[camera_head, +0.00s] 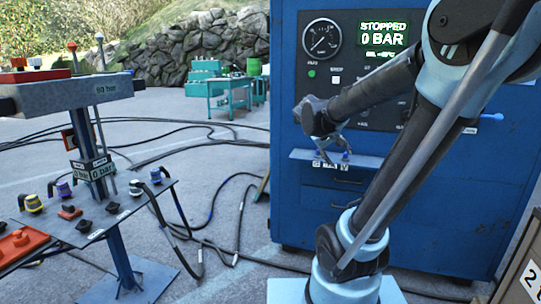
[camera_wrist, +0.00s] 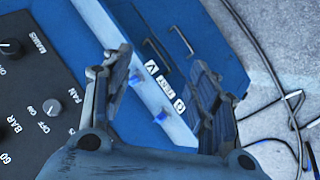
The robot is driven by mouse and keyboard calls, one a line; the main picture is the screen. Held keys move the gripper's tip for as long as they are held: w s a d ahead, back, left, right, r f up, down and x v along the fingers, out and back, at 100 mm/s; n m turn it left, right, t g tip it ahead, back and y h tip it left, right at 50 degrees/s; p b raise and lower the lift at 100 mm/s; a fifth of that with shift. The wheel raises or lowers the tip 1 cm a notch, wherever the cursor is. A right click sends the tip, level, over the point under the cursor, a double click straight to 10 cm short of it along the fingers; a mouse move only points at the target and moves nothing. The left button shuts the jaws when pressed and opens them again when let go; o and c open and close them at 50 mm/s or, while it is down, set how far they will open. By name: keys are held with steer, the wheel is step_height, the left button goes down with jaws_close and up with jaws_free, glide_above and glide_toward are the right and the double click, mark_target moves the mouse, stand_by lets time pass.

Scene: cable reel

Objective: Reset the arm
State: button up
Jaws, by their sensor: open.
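My gripper (camera_head: 333,147) is in front of the blue cabinet (camera_head: 300,215), just above a small grey ledge (camera_head: 370,161) on its front. In the wrist view my gripper (camera_wrist: 160,80) has its two fingers spread apart with nothing between them. Beyond the fingers lies the ledge, with labels reading V, TEST and G (camera_wrist: 180,105) and blue-tipped fittings (camera_wrist: 160,116). Whether a finger touches the ledge I cannot tell. My arm is stretched out and bent in front of the cabinet, covering part of its control panel (camera_head: 345,65).
The panel's display (camera_head: 383,34) reads STOPPED, 0 BAR, beside a round gauge (camera_head: 322,38). A valve stand (camera_head: 115,195) with coloured fittings is at the left. Black cables (camera_head: 205,250) lie on the paving. A numbered board (camera_head: 524,270) is at the right edge.

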steer(key=s+a+f+m+g+y, duration=0.1)
steer(key=s+a+f+y, duration=0.1)
steer(key=s+f, duration=0.5)
steer(key=s+a+f+m+g+y, duration=0.1)
steer(key=s+f, duration=0.6)
steer(key=s, duration=0.8)
steer(key=a+g+y, duration=0.1)
steer(key=a+y, duration=0.1)
steer(key=y, duration=0.1)
steer(key=shift+s+a+f+y, duration=0.15)
steer(key=shift+a+f+y, duration=0.05)
steer(key=shift+a+y, duration=0.1)
